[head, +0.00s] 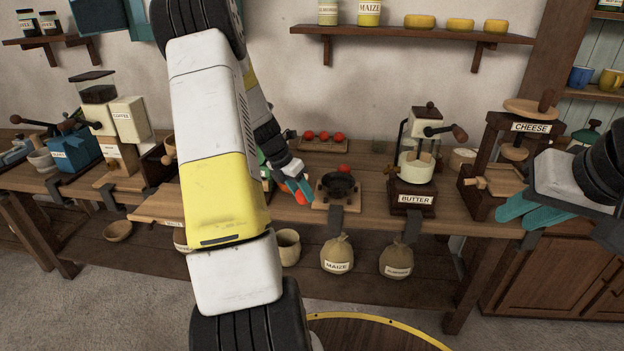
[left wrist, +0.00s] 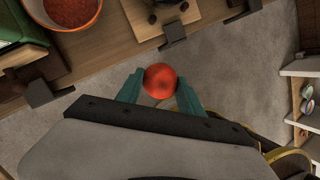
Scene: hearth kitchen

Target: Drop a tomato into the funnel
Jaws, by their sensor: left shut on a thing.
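My left gripper (head: 300,190) is shut on a red tomato (head: 302,198). In the left wrist view the tomato (left wrist: 160,81) sits between the two teal fingertips (left wrist: 160,86), with the floor behind it. The dark round funnel (head: 338,184) stands on a small wooden stand just right of the gripper in the head view. The held tomato is beside the funnel's left side in the picture, not over its mouth. Another tomato (head: 344,169) shows just behind the funnel. My right gripper (head: 533,213) is at the far right, near the table's front edge; its finger gap is unclear.
More tomatoes (head: 324,136) lie on a tray at the back of the workbench (head: 375,190). The butter churn (head: 417,165) stands right of the funnel, with the cheese press (head: 515,150) beyond. A bowl of red contents (left wrist: 70,10) shows in the left wrist view. Sacks (head: 337,255) stand below.

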